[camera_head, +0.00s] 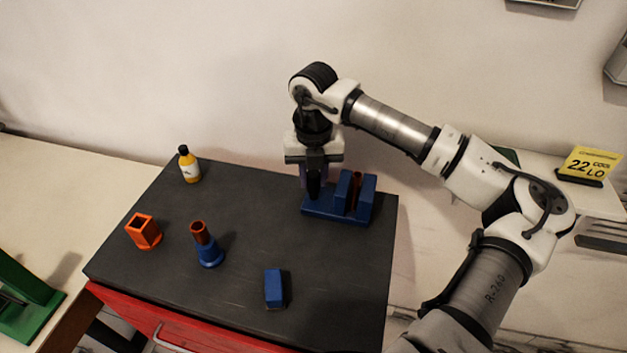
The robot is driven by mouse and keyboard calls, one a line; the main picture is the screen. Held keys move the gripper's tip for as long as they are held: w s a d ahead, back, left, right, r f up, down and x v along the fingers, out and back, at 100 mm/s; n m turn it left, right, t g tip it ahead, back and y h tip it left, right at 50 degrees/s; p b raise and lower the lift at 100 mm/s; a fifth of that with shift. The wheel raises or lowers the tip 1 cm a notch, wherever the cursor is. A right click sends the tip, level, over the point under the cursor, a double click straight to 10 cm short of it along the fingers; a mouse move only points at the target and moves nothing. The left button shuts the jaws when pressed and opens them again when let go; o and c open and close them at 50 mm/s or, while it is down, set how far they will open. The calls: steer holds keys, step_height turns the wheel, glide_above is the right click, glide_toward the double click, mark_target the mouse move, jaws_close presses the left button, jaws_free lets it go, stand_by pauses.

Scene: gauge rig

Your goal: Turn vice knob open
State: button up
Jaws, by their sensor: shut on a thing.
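The blue vice (337,209) stands at the back right of the dark tabletop. It has a flat base, upright blue jaws (367,195) at its right end and a brown-orange part (356,186) between them. My gripper (314,193) points down over the left end of the vice, with its fingers at the knob's place. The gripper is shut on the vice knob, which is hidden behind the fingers.
A yellow bottle with a black cap (190,168), an orange square holder (143,232), a blue stand with a brown tube (207,247) and a blue block (274,288) stand on the dark tabletop (250,205). A yellow sign (590,163) stands far right.

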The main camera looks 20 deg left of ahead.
steer(key=n+b, duration=0.4)
steer(key=shift+f+b, duration=0.2)
steer(key=shift+b, duration=0.1)
steer(key=n+b, duration=0.3)
steer(key=n, duration=0.2)
steer(key=shift+r+n, duration=0.1)
steer(key=shift+n, duration=0.3)
steer(key=n+b, duration=0.1)
steer(key=n, duration=0.3)
steer(key=shift+r+n+b, duration=0.1)
steer(key=shift+n+b, duration=0.2)
steer(key=n, duration=0.5)
steer(key=shift+b, duration=0.3)
steer(key=o, duration=1)
